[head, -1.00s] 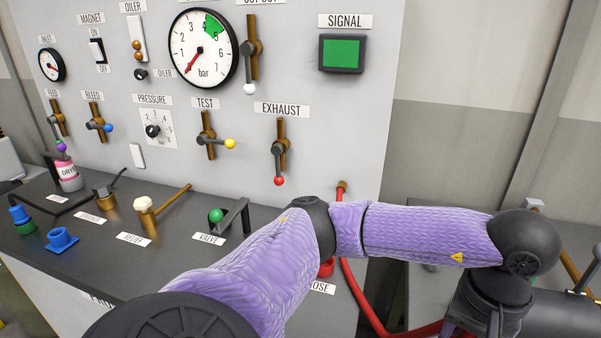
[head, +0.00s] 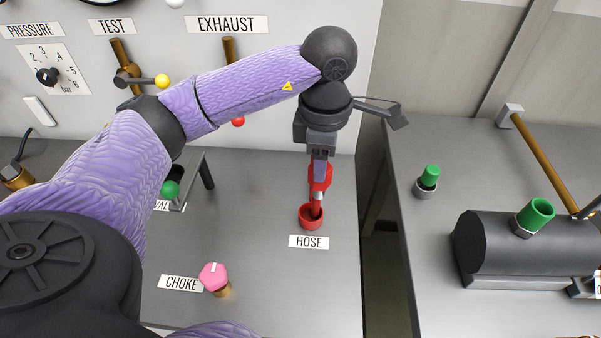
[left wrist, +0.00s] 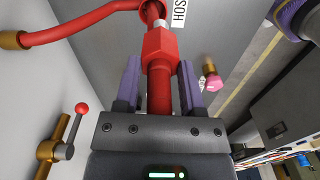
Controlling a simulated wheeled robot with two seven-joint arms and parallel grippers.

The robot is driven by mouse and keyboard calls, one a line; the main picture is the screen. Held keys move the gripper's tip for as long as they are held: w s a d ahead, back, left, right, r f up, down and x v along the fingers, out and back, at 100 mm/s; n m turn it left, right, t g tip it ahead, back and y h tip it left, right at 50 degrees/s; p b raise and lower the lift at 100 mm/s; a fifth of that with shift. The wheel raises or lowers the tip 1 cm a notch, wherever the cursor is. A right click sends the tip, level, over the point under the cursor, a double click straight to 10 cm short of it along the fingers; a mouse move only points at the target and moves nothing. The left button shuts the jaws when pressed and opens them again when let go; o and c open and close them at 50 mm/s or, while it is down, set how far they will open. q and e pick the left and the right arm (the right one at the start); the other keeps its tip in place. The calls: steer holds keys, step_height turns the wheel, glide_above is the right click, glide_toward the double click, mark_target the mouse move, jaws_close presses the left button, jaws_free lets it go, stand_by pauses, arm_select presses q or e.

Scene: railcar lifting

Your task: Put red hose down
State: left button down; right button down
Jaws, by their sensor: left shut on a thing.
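The red hose (head: 319,178) has a hexagonal end fitting, held upright in my left gripper (head: 319,160). In the left wrist view, the purple fingers of my left gripper (left wrist: 159,85) are on both sides of the hose (left wrist: 159,95), below its red hexagonal fitting (left wrist: 160,43). The fitting's pale metal tip points at the red cup-shaped holder (head: 311,219) beside the HOSE label (head: 309,242). The tip is at the holder's mouth; I cannot tell whether it is seated.
A green-knobbed valve lever (head: 170,190) and a pink choke knob (head: 214,277) stand left of the holder. The red-tipped exhaust lever (head: 238,122) is on the panel behind. A gap (head: 385,220) separates the bench from the right table, which carries a dark cylinder (head: 500,245).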

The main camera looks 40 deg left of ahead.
arm_select(q)
steer(key=n, duration=0.1)
steer(key=a+n, duration=0.1)
steer(key=n, duration=0.3)
steer(key=shift+w+a+r, duration=0.2)
steer(key=shift+a+r, duration=0.05)
steer(key=shift+r, duration=0.1)
steer(key=n+p, duration=0.1)
steer(key=p, duration=0.1)
steer(key=shift+r+n+p, duration=0.2)
steer(key=shift+n+p, duration=0.1)
steer(key=shift+n, duration=0.1)
step_height(320, 180, down, 10)
steer(key=shift+f+b, duration=0.25)
steer(key=shift+b, duration=0.55)
steer(key=shift+f, duration=0.1)
steer(key=shift+c, duration=1.2)
jaws_free()
step_height(320, 180, up, 12)
steer(key=shift+r+p, duration=0.15)
steer(key=shift+p, duration=0.7)
